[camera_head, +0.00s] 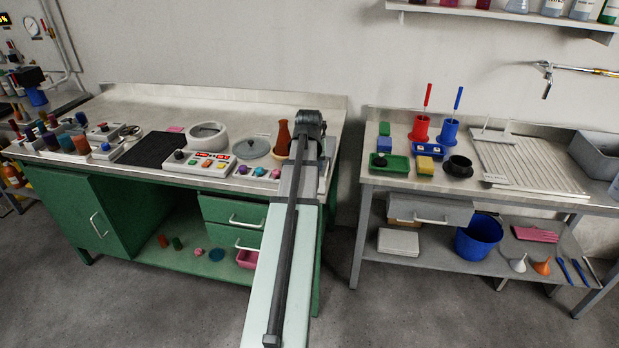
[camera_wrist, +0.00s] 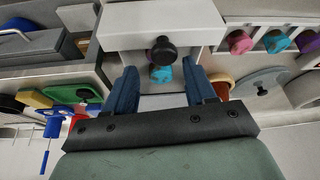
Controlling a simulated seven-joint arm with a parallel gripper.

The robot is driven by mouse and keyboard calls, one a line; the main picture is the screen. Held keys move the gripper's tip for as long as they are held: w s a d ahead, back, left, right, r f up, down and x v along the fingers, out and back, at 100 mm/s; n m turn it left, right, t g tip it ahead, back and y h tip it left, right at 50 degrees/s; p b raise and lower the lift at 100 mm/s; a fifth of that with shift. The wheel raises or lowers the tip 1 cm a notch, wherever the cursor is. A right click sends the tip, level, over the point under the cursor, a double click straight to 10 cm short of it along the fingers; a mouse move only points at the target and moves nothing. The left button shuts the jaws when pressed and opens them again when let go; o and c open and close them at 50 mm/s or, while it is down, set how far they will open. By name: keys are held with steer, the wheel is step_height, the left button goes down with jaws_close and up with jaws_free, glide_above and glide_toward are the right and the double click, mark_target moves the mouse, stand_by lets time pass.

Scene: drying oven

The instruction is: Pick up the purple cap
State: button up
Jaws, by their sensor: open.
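The purple cap (camera_head: 242,169) sits on a pale holder on the green bench, at the left end of a row with a teal cap (camera_head: 259,171) and a pink cap (camera_head: 276,173). The wrist view shows the purple cap (camera_wrist: 308,41) at the right edge, past the teal cap (camera_wrist: 275,40) and pink cap (camera_wrist: 238,41). My gripper (camera_wrist: 162,70) is open and empty, well to one side of the purple cap. Between its fingers, a black knob (camera_wrist: 161,49) and a teal round part (camera_wrist: 161,73) show on a pale box. In the head view my arm hides the fingers.
A grey round lid (camera_head: 251,148), a white ring-shaped bowl (camera_head: 208,135) and a button panel (camera_head: 200,163) stand near the caps. A brown bottle (camera_head: 283,138) stands beside my arm. A second table (camera_head: 480,193) is at the right, across a gap.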

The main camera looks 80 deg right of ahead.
steer(key=shift+x, duration=2.35)
steer(key=shift+a, duration=0.15)
steer(key=c, duration=0.8)
steer(key=shift+r, duration=0.1)
